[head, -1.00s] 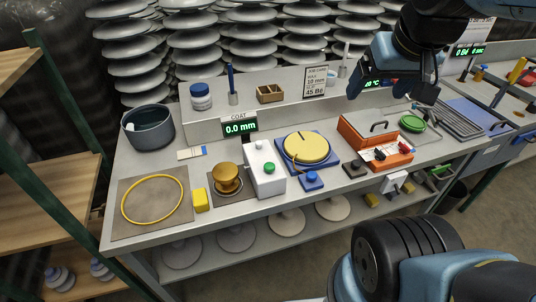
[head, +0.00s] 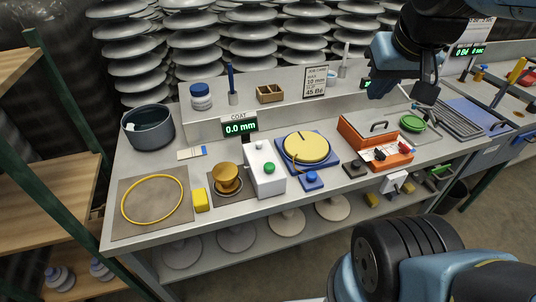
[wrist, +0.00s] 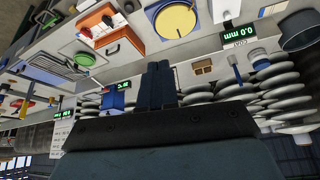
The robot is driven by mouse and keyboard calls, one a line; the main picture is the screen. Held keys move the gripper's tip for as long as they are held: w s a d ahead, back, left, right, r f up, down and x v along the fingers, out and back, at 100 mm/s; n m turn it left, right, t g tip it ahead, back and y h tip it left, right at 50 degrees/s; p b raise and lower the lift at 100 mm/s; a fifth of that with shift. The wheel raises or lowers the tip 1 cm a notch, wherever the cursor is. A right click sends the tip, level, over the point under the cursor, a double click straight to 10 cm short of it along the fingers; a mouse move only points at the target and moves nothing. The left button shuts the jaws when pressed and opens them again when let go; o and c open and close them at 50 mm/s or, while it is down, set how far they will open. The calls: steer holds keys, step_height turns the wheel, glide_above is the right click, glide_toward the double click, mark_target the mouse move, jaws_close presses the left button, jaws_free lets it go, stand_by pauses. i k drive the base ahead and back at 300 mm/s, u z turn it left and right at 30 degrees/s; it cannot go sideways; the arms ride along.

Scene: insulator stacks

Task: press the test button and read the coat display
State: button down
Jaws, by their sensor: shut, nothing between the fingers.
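The coat display (head: 239,127) is a small dark panel with green digits reading 0.0 mm, at the back of the bench. It also shows upside down in the wrist view (wrist: 238,32). A white box (head: 263,173) stands in front of it with a green button (head: 269,168) on it. A separate blue box (head: 311,182) with a blue button stands to its right. I cannot read which is labelled test. My gripper (head: 376,95) hangs above the bench's back right, well away from both buttons. In the wrist view its fingers (wrist: 157,84) are together and empty.
A yellow-topped turntable (head: 306,148) and an orange box (head: 372,140) stand on the right of the bench. A brown insulator (head: 227,176), yellow block (head: 201,200) and grey pot (head: 148,128) are on the left. The front edge near the buttons is clear.

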mark_target(269, 166)
steer(key=z, duration=0.05)
steer(key=k, duration=0.85)
steer(key=z, duration=0.05)
